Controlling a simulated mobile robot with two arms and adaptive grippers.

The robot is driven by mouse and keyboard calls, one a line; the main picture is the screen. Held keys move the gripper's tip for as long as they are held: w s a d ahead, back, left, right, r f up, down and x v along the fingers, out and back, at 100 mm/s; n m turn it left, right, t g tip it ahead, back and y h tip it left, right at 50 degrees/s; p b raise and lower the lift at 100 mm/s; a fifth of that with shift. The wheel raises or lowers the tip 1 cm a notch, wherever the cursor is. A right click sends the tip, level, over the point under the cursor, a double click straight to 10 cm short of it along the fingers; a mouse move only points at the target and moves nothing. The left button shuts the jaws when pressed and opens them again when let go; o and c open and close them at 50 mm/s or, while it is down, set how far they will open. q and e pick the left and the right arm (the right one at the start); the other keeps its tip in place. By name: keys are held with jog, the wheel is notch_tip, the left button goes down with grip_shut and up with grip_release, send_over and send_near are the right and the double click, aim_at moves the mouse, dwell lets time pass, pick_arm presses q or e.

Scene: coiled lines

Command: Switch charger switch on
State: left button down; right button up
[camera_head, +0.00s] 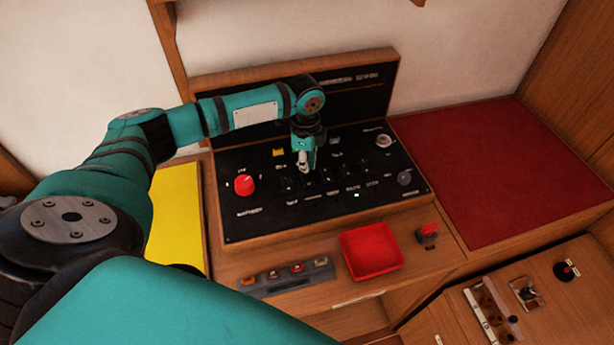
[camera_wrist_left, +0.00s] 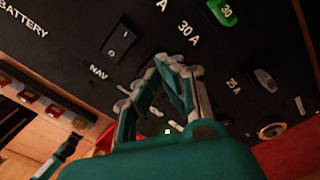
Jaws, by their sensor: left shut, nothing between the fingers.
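The black switch panel (camera_head: 265,215) stands in a wooden frame on the bench, with several small black rocker switches in rows. My left gripper (camera_head: 303,166) is shut and empty, pointing down over the middle of the panel and hiding part of it. In the left wrist view the closed fingertips (camera_wrist_left: 170,65) are beside a black rocker switch (camera_wrist_left: 121,42) near the label NAV. I cannot read a charger label, so I cannot tell which switch is the charger switch. I cannot tell whether the fingertips touch the panel. My right gripper is not in view.
A red knob (camera_head: 244,184) is on the panel's left and a small green light (camera_head: 356,195) at its lower right. A red tray (camera_head: 371,251), a strip of buttons (camera_head: 287,277) and a red-topped switch (camera_head: 427,234) are in front. A red mat (camera_head: 500,165) lies to the right.

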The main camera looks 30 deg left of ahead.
aim_at(306, 174)
pick_arm(q)
jog(key=shift+f+b, duration=0.4)
jog(key=shift+f, duration=0.8)
dwell(0.7)
jog(key=shift+r, duration=0.1)
notch_tip(306, 174, up, 7)
jog(key=p, duration=0.8)
dwell(0.4)
